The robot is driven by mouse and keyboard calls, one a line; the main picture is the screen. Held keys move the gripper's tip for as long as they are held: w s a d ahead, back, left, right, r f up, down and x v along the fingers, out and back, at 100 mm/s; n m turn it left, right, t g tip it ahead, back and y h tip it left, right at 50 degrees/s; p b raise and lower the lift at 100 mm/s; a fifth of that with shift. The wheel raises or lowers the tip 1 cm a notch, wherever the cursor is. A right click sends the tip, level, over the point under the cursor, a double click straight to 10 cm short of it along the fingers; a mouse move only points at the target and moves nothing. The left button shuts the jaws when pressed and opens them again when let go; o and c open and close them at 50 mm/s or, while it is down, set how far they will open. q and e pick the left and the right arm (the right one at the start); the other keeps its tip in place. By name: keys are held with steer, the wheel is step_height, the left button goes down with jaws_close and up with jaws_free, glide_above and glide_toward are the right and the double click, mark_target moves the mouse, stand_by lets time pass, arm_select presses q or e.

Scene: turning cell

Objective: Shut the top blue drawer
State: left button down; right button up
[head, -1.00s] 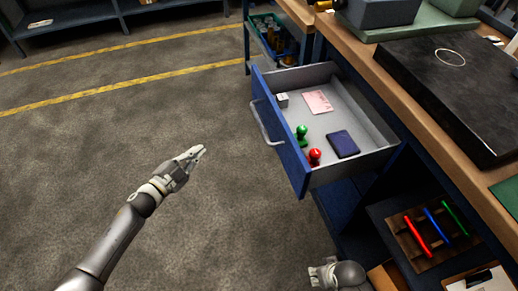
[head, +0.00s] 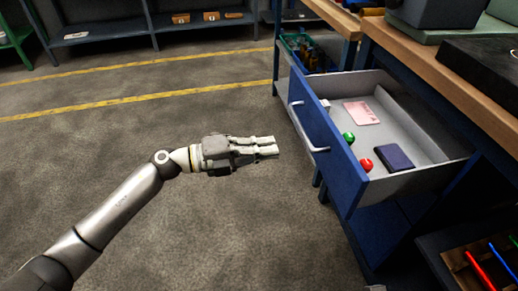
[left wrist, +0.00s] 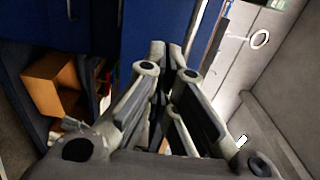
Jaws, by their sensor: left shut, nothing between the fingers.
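The top blue drawer (head: 334,158) stands pulled well out of the workbench. Its silver bar handle (head: 308,132) is on the blue front. Inside the drawer are a pink card (head: 361,113), a dark blue booklet (head: 394,157), a green knobbed piece (head: 348,138), a red one (head: 366,164) and a small white block. My left gripper (head: 276,146) is shut and empty, to the left of the drawer front, pointing at it with a gap between. In the left wrist view its fingers (left wrist: 160,85) are together before blue panels. My right gripper is not in view.
The wooden workbench top (head: 420,75) runs above the drawer at the right. An open lower compartment holds a rack with red, blue and green bars (head: 480,268). Grey floor (head: 200,220) lies clear around my left arm. Shelves stand at the back.

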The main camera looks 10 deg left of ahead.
mark_target(316, 140)
arm_select(q)
steer(key=x, duration=0.8)
steer(key=shift+d+b, duration=0.1)
steer(key=shift+b, duration=0.25)
steer(key=shift+w+d, duration=0.25)
steer(key=shift+d, duration=0.4)
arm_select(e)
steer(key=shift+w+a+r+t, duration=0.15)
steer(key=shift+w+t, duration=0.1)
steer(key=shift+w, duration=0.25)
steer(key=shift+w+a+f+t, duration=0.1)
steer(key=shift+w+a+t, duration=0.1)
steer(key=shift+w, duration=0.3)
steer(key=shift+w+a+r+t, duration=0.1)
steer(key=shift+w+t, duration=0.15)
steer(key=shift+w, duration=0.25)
